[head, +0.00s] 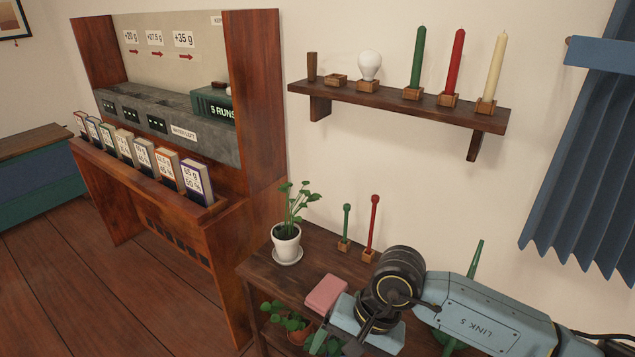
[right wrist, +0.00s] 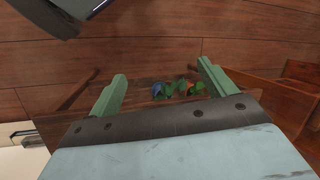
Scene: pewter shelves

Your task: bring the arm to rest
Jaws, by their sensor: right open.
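My right arm (head: 480,312) comes in from the right in the head view, over the dark wooden side table. Its wrist hangs above the table's front part, near a pink block (head: 326,293). My right gripper (right wrist: 163,85) shows in the right wrist view with its two green fingers wide apart and nothing between them at the tips. Beyond the fingers, small plants (right wrist: 180,88) and the wooden floor show below. In the head view the fingers are mostly hidden by the wrist.
The side table (head: 262,270) holds a potted plant (head: 287,245) and green and red pegs (head: 371,228). A wall shelf (head: 400,100) with candles and a bulb hangs above. A wooden cabinet (head: 262,100) stands left. A green pointed thing (head: 476,258) is partly hidden behind my arm.

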